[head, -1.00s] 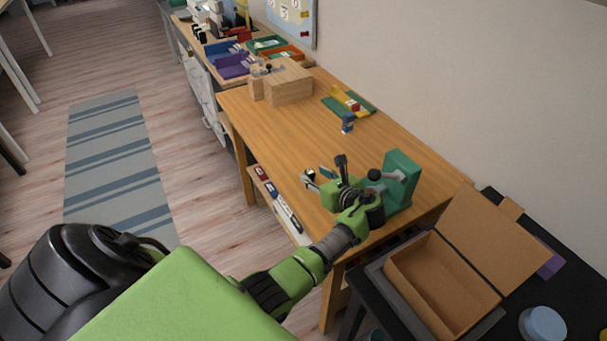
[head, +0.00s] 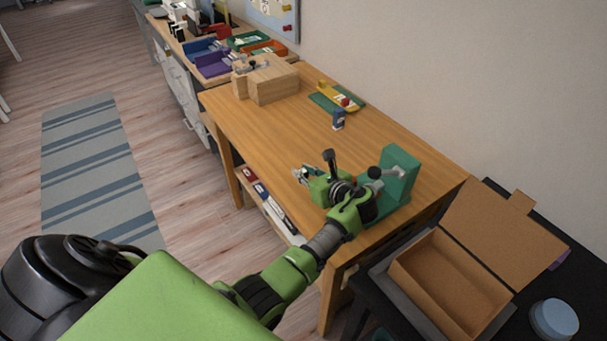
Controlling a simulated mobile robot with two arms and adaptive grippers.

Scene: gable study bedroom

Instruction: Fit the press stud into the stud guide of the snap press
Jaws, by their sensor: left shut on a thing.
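The snap press, a green upright frame (head: 402,172) with a grey lever and a black knob, stands at the near right end of the wooden table. My left gripper (head: 303,174) is above the table, to the left of the press in the picture, and its wrist hides part of the press's lower front. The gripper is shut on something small. I cannot make out the press stud between the fingers, and the stud guide is hidden or too small to see. My right gripper is out of view.
A small blue block-like item (head: 338,120) stands mid-table, near a green tray (head: 322,101) with yellow and red pieces. A wooden block fixture (head: 272,84) is farther back. An open cardboard box (head: 425,262) is on the black table at right.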

